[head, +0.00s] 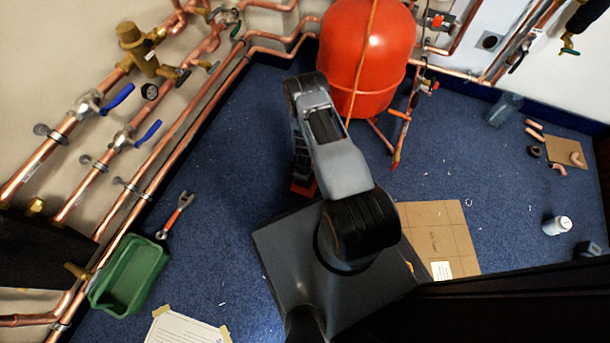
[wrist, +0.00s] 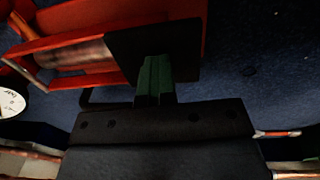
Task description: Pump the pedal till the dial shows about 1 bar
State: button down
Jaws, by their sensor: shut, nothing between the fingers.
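The red foot pump fills the upper left of the wrist view, with red frame arms and a metal cylinder (wrist: 75,55). Its black pedal plate (wrist: 186,45) lies at the end of the frame. My gripper (wrist: 155,62) is shut and empty, its green fingertips over the pedal plate; I cannot tell whether they touch it. A white round dial (wrist: 10,104) is cut off at the left edge, and its reading is not legible. In the head view my arm hides the gripper and most of the pump; only a small red part (head: 302,188) shows.
A red tank (head: 368,55) stands behind my arm. Copper pipes with blue-handled valves (head: 118,98) run along the left wall. A green tray (head: 130,275) and a wrench (head: 176,214) lie at left, cardboard (head: 440,235) at right.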

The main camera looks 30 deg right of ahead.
notch_tip(320, 180, up, 14)
jog(key=p, duration=0.9)
jog(key=shift+a, duration=0.15)
jog(key=shift+s, duration=0.1)
dwell(0.8)
jog(key=w+d+r+g+y+b, duration=0.1)
jog(key=w+d+r+g+y, duration=0.2)
jog(key=w+d+r+y, duration=0.1)
jog(key=w+d+r, duration=0.1)
jog(key=d+r, duration=0.1)
jog(key=d, duration=0.1)
jog(key=shift+w+r+g, duration=0.35)
jog(key=shift+g, duration=0.05)
jog(key=b+x, duration=0.5)
jog(key=x, duration=0.9)
